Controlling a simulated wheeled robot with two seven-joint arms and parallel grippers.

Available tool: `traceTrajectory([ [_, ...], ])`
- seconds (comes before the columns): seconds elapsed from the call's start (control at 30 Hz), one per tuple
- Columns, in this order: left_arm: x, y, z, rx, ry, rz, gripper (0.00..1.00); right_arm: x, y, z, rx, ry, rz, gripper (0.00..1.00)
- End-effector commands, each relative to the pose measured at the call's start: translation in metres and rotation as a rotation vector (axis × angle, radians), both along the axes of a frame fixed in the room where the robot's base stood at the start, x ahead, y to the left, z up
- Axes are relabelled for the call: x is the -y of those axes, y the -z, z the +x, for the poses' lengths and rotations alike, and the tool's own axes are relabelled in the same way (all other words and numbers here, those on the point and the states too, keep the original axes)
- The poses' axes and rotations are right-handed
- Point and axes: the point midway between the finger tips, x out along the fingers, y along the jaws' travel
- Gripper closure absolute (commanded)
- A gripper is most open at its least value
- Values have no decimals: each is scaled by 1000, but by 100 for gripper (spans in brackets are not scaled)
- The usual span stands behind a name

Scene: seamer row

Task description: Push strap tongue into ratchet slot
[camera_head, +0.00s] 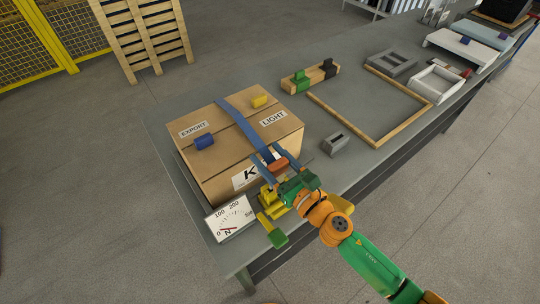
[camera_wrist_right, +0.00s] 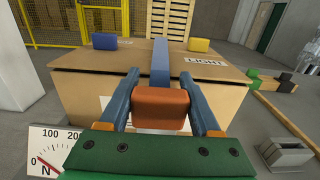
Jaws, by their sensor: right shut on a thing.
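A cardboard box (camera_head: 218,145) stands on the grey table with a blue strap (camera_head: 240,122) running over its top. The strap also shows in the right wrist view (camera_wrist_right: 160,62). My right gripper (camera_head: 270,158) is at the box's near side, its blue fingers shut on an orange block at the strap's end, which looks like the strap tongue (camera_wrist_right: 161,108). A yellow fitting (camera_head: 266,205), probably the ratchet, sits low in front of the box beside my gripper, with a green end piece (camera_head: 278,238). Its slot is hidden. My left gripper is not in view.
A dial gauge (camera_head: 231,218) stands at the table's near left corner. Blue (camera_head: 204,142) and yellow (camera_head: 259,101) blocks lie on the box. To the right are a grey slotted block (camera_head: 335,144) and a wooden frame (camera_head: 377,141) with bare table inside.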

Motion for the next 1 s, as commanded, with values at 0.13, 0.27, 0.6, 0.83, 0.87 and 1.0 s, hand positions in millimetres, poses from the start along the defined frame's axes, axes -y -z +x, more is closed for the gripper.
traceTrajectory([
  [0.13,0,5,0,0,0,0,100,0,5,0,0,0,0,92],
  [0.27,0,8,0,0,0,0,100,0,8,0,0,0,0,92],
  [0.6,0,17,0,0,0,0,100,0,17,0,0,0,0,92],
  [0.83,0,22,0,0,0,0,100,0,22,0,0,0,0,92],
  [0.87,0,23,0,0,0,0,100,0,23,0,-1,0,1,92],
  [1.0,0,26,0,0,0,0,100,0,27,0,-1,0,1,92],
])
